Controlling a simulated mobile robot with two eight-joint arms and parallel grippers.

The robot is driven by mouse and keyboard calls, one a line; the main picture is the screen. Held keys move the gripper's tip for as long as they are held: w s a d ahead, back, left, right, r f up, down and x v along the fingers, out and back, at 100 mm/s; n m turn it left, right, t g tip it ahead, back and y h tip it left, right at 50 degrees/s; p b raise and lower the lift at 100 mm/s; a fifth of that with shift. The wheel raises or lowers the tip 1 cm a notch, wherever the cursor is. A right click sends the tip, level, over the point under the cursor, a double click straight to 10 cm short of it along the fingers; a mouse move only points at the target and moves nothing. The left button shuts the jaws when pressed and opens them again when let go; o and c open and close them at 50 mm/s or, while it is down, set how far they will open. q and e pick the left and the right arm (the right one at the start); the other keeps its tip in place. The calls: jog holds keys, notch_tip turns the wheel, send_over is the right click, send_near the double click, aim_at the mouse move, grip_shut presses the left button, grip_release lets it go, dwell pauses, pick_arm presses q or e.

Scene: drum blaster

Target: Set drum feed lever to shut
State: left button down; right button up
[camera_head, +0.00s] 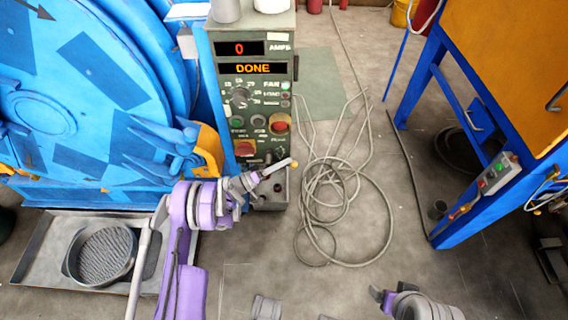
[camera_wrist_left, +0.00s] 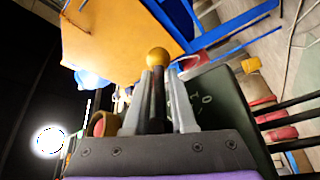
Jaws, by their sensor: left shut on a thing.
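The control panel (camera_head: 238,110) stands beside the blue drum machine. Its displays read 0 AMPS and DONE. The drum feed lever has a yellow ball knob (camera_head: 294,163), at the panel's lower right. My left gripper (camera_head: 279,168) is shut on the lever just below the knob. In the left wrist view the knob (camera_wrist_left: 159,58) sticks out past the fingertips, and the dark shaft runs between the two grey fingers (camera_wrist_left: 158,100). The lever's base is mostly hidden, and I cannot tell its marked position. Part of my right arm (camera_head: 420,305) shows at the bottom; its jaws are not clear.
The blue drum machine (camera_head: 75,95) fills the left, with a grey tray (camera_head: 40,245) holding a round sieve (camera_head: 104,252) below it. A coiled hose (camera_head: 340,215) lies on the floor right of the panel. A blue-framed orange cabinet (camera_head: 510,70) stands at right.

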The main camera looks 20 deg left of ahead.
pick_arm(q)
jog(key=shift+s+d+f+m+g, duration=0.2)
jog(key=shift+d+m+g, duration=0.1)
jog(key=shift+s+a+f+m+g+y+p, duration=0.1)
jog(key=shift+a+f+m+g+y+p, duration=0.15)
jog(key=shift+f+m+g+y, duration=0.55)
jog(key=shift+s+a+f+m+g+y+p, duration=0.2)
jog(key=shift+g+y, duration=0.4)
jog(key=shift+y, duration=0.6)
jog(key=shift+w+a+f+m+g+y+p, duration=0.15)
jog(key=shift+a+f+m+g+y, duration=0.2)
jog(key=shift+f+g+y, duration=0.5)
jog(key=shift+s+r, duration=0.15)
jog(key=c, duration=0.9)
grip_release()
jog(key=shift+y, duration=0.25)
jog(key=shift+o, duration=0.2)
jog(key=shift+r, duration=0.1)
jog(key=shift+a, duration=0.1)
jog(key=p+v, duration=0.1)
jog(key=v, duration=0.9)
jog(key=shift+s+a, duration=0.15)
jog(key=shift+s, duration=0.1)
